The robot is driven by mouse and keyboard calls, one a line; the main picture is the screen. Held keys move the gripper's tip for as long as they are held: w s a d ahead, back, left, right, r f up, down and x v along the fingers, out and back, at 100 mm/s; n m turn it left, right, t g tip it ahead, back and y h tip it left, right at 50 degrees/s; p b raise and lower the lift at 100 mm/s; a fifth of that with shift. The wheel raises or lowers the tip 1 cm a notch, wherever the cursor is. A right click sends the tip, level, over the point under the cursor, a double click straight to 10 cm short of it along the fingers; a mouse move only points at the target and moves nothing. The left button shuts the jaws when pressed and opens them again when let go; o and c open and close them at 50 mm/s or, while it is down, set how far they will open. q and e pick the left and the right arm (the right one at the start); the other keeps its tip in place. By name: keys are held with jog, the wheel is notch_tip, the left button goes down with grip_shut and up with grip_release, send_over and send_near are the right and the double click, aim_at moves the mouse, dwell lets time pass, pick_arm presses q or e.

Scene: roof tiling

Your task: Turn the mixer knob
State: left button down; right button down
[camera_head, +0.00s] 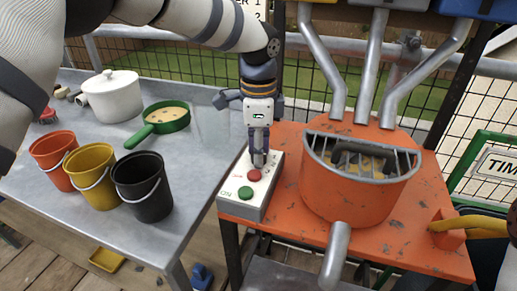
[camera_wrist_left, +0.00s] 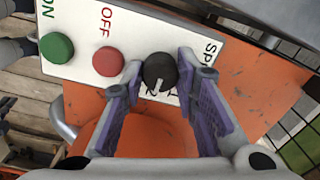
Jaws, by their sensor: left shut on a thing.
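The mixer knob (camera_wrist_left: 160,72) is a round black dial with a white pointer line, on a white control box (camera_head: 241,205). In the left wrist view it sits between the fingertips of my left gripper (camera_wrist_left: 160,80), which is closed around it. In the head view my left gripper (camera_head: 259,158) points straight down at the far end of the box and hides the knob. A red OFF button (camera_head: 254,175) and a green ON button (camera_head: 245,193) lie in a row nearer the front. The orange mixer drum (camera_head: 352,200) with a grate stands to the right. My right gripper does not show.
Orange, yellow and black buckets (camera_head: 143,187) stand on the metal table (camera_head: 190,190) at left. A green pan (camera_head: 167,118) and a white pot (camera_head: 112,96) stand behind them. Metal pipes (camera_head: 371,65) come down above the drum. A wire fence runs behind.

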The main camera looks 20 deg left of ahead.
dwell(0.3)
pick_arm(q)
jog(key=c, duration=1.2)
grip_release()
jog(key=shift+c, duration=0.2)
notch_tip(320, 180, up, 8)
jog(key=shift+r, duration=0.1)
